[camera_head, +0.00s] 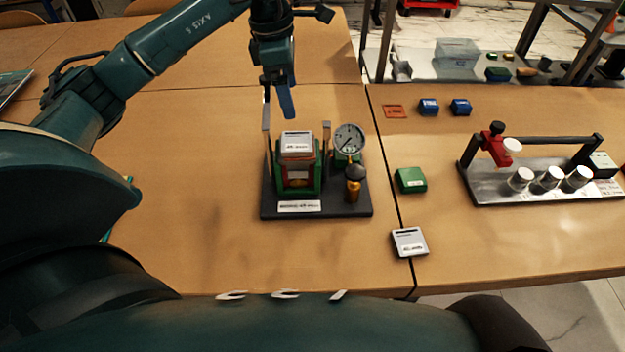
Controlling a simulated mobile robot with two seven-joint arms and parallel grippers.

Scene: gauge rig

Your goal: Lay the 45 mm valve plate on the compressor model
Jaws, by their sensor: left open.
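The compressor model (299,180), green and red, stands on a dark base plate (325,209) with upright posts. A pale grey plate with a white label (297,143) lies on top of it, looking about level. A similar pale plate (409,242) lies on the table to the lower right, by the seam. Both labels are too small for me to read surely, so I cannot tell which is the 45 mm one. My left gripper (284,101) is open and empty, pointing down above the model, apart from the plate on it. My right gripper is not in view.
A pressure gauge (349,139) and a brass fitting (354,186) share the base. A green block (410,180) lies to the right. A metal rig with white cylinders (548,180) stands farther right. Blue blocks (428,107) lie behind.

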